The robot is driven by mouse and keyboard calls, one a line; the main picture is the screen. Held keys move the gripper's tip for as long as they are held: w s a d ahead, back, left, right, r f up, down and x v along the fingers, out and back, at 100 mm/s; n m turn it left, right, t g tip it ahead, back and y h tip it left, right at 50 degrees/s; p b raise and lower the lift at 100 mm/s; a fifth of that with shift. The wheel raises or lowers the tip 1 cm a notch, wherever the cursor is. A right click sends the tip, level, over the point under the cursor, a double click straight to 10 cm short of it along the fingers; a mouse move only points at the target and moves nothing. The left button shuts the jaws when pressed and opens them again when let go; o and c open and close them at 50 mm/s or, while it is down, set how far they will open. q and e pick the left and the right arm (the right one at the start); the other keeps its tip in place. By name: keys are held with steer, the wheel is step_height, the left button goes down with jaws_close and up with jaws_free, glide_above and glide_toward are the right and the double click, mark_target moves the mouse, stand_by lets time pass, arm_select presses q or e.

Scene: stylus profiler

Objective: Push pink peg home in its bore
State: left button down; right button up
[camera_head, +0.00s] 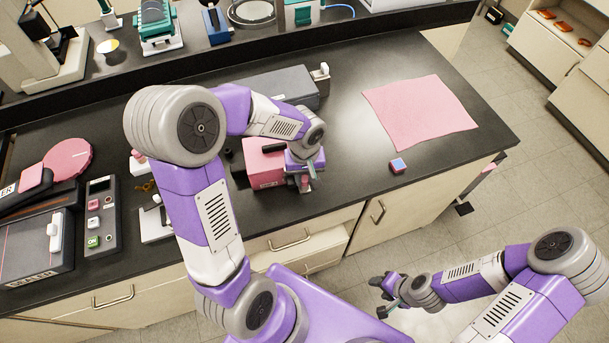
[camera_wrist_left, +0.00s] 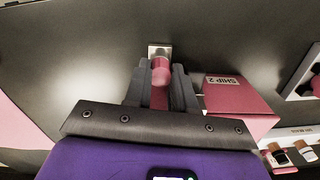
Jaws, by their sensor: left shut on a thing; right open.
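The pink peg (camera_wrist_left: 161,72) is between the two dark fingers of my left gripper (camera_wrist_left: 160,80), which are shut on it. A small square metal piece (camera_wrist_left: 160,50) shows just beyond the peg; I cannot tell how deep the peg sits or see the bore. In the head view my left gripper (camera_head: 304,178) is low over the bench, right beside a pink box (camera_head: 263,168). The box shows a "SHIP 2" label in the left wrist view (camera_wrist_left: 238,92). My right gripper (camera_head: 384,296) is open and empty, in front of the bench.
A grey case (camera_head: 275,85) stands behind my left arm. A dark control box (camera_head: 101,215) and a pink disc (camera_head: 68,159) are at the left.

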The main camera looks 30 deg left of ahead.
mark_target(305, 178)
arm_select(q)
steer(key=shift+f, duration=0.1)
stand_by(0.3)
steer(key=c, duration=0.9)
jaws_free()
steer(key=shift+c, duration=0.2)
step_height(305, 178, up, 7)
steer(key=p, duration=0.5)
